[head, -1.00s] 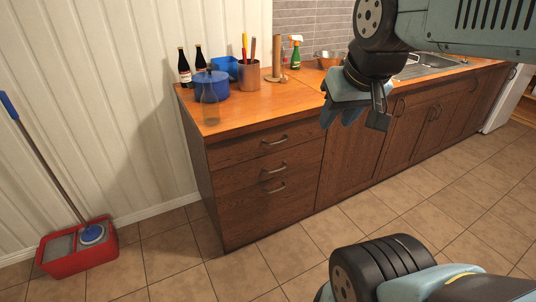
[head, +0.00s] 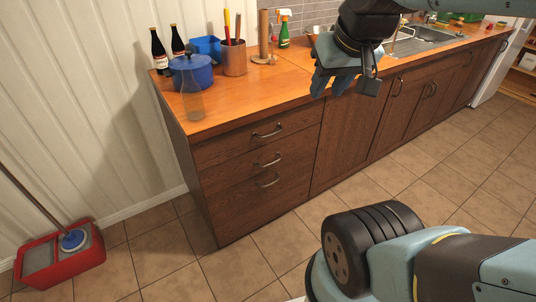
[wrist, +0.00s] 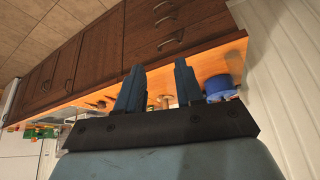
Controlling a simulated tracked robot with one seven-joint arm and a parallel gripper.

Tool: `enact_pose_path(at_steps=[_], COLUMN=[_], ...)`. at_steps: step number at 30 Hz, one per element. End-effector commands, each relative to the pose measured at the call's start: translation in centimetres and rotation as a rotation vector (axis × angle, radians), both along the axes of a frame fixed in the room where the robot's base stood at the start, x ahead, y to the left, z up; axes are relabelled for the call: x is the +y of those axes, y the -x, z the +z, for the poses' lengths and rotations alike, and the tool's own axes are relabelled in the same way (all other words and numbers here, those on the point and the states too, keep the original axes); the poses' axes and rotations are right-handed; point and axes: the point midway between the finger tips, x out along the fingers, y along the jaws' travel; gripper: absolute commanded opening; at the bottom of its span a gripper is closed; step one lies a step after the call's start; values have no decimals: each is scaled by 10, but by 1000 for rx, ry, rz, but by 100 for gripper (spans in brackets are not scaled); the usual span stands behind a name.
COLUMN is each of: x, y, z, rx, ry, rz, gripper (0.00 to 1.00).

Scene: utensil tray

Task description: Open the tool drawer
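A stack of three dark wood drawers fills the left end of the counter cabinet, all shut, each with a metal bar handle. The top drawer (head: 236,143) has the top handle (head: 268,131); below are the middle handle (head: 269,161) and bottom handle (head: 269,181). Nothing marks which is the tool drawer. My gripper (head: 331,84) is above the counter's front edge, right of the drawers, touching no handle. The wrist view, which is upside down, shows its two blue fingers (wrist: 158,82) apart and empty, with the top handle (wrist: 171,41) beyond them.
The orange wood countertop (head: 262,91) holds a blue pot (head: 192,75), a clear bottle (head: 193,103), a copper utensil holder (head: 235,60), dark bottles (head: 159,52) and a spray bottle (head: 284,32). A red mop bucket (head: 70,265) stands at left. The tiled floor before the drawers is clear.

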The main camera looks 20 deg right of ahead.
Motion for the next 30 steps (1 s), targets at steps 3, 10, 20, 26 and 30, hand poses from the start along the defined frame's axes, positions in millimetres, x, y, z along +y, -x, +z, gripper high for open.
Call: enact_pose_path(at_steps=[3, 10, 20, 26, 30], x=[2, 8, 19, 22, 23], y=[-8, -37, -82, -109, -129], z=[-6, -32, -76, -106, -127], rx=[43, 212, 479, 641, 755], ry=[-35, -188, -428, -568, -667], rz=[-36, -201, -486, -670, -804], gripper=[37, 37, 37, 37, 37])
